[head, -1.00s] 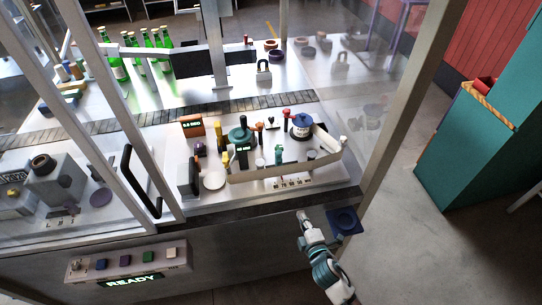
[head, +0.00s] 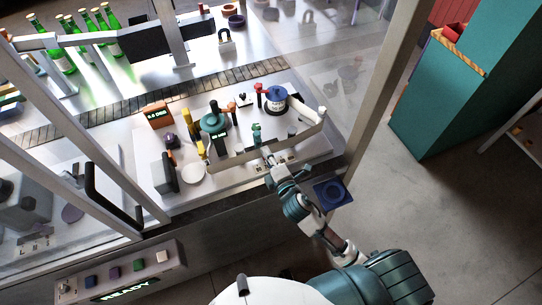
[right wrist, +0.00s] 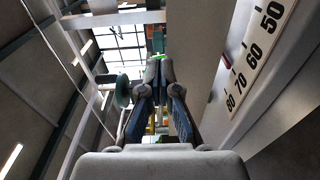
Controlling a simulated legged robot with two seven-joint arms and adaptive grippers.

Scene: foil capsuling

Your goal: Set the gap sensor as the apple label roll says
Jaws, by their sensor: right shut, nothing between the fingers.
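In the right wrist view a white scale strip (right wrist: 256,52) runs along a pale metal wall, with the numbers 50 to 80 readable. A small red mark (right wrist: 226,61) lies beside it. A blue and white roll (head: 277,101) stands at the back right of the labelling unit; I cannot make out an apple or any print on it. I cannot tell which part is the gap sensor. My right gripper (head: 269,157) reaches over the unit's front wall. In the right wrist view its fingertips (right wrist: 158,70) are together and hold nothing. My left gripper is out of view.
A teal knobbed part (head: 213,122) with a small green display and an orange display box (head: 157,115) stand on the unit. A door frame with a black handle (head: 103,198) is left. Green bottles (head: 88,35) stand behind.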

